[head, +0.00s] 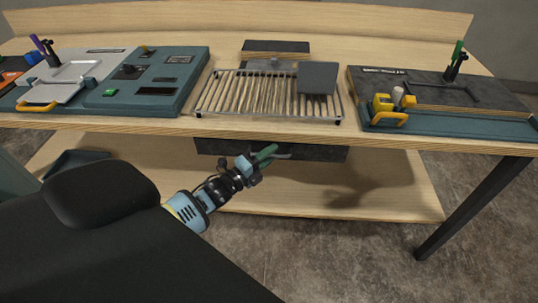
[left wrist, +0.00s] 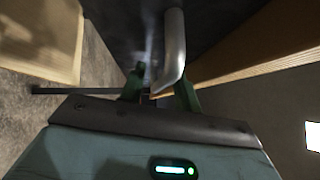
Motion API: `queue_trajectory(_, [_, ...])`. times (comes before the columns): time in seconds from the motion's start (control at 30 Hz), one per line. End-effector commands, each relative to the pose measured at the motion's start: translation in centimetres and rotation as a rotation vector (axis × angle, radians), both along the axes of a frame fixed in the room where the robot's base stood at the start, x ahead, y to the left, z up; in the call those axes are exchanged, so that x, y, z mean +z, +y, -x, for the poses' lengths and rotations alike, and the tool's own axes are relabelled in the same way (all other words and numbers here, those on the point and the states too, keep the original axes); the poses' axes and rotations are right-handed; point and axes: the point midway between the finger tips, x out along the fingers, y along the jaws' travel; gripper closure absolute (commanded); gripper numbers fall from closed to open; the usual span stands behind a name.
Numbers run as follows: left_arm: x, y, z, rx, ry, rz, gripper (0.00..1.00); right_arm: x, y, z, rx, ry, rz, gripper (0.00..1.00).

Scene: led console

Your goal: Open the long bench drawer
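The long bench drawer (head: 325,153) has a dark front under the bench top, and it looks shut. Its grey bar handle (head: 284,156) shows just right of my left gripper's tip. My left gripper (head: 264,156), with green fingers, is at the drawer front. In the left wrist view, the handle (left wrist: 175,48) comes down between the two spread fingers of the left gripper (left wrist: 160,90), closer to the right finger. I cannot tell whether that finger touches it. The dark drawer face (left wrist: 120,25) lies behind. My right gripper is not in view.
The wooden bench top (head: 240,127) overhangs the drawer, and a lower shelf (head: 370,195) lies below. A slatted rack (head: 235,95), a teal console (head: 110,100) and a dark board (head: 430,90) stand on top. A black bench leg (head: 470,210) is at right.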

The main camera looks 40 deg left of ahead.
Motion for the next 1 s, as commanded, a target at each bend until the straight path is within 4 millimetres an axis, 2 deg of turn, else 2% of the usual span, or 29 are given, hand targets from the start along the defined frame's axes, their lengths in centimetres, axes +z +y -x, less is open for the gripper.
queue_trajectory(0.2, [-0.03, -0.04, -0.02, 0.000, 0.001, 0.000, 0.68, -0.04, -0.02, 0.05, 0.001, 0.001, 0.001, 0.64])
queue_trajectory(0.47, [-0.03, -0.04, 0.00, 0.000, 0.001, 0.000, 1.00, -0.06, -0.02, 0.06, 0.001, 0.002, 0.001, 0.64])
queue_trajectory(1.0, [-0.09, -0.31, 0.45, -0.001, 0.002, 0.000, 1.00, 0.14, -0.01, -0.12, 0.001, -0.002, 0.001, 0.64])
